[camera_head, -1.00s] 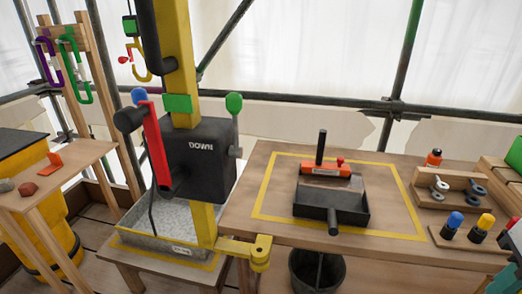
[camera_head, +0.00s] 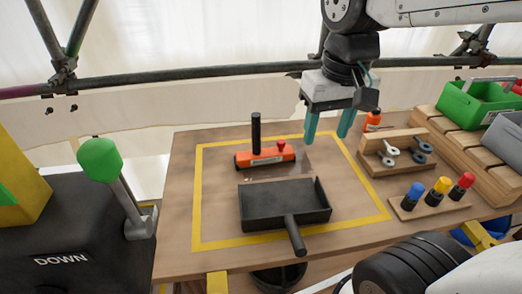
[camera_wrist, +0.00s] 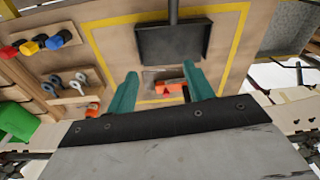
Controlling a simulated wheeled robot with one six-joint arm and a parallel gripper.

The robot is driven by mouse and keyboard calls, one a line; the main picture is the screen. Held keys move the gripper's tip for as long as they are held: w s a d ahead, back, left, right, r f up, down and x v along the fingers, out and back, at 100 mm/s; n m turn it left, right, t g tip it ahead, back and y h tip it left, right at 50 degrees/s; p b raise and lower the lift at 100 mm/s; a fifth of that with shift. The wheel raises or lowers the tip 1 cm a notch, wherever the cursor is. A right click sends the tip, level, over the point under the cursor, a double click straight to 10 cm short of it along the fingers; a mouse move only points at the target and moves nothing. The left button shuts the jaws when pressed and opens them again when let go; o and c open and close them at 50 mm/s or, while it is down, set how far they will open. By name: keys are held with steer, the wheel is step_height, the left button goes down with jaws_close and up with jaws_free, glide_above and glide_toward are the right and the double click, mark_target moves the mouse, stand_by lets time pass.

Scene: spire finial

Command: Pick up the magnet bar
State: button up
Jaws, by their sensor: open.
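The magnet bar (camera_head: 265,156) is an orange-red bar with a black upright handle and a small red knob. It lies on the wooden table inside the yellow taped outline, behind the black dustpan-like tray (camera_head: 285,208). My gripper (camera_head: 326,138) is open and empty, above the table to the right of the bar. In the wrist view the orange bar (camera_wrist: 170,87) shows between and beyond the teal fingers (camera_wrist: 160,92), partly hidden by the right finger.
A block with blue, yellow and red knobs (camera_head: 432,198) is nearer. A green bin (camera_head: 474,103) is at far right. A black DOWN box (camera_head: 70,240) fills the left.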

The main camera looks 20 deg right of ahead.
steer(key=w+a+f+m, duration=0.2)
steer(key=w, duration=1.3)
steer(key=m+g, duration=0.1)
glide_above(256, 124)
steer(key=f, duration=0.7)
steer(key=shift+w+f, duration=0.2)
steer(key=shift+w, duration=0.1)
steer(key=shift+w+f, duration=0.15)
steer(key=shift+f, duration=0.2)
steer(key=f, duration=0.7)
steer(key=shift+w+d+f, duration=0.15)
steer(key=shift+w+d, duration=0.05)
steer(key=shift+d, duration=0.05)
jaws_close()
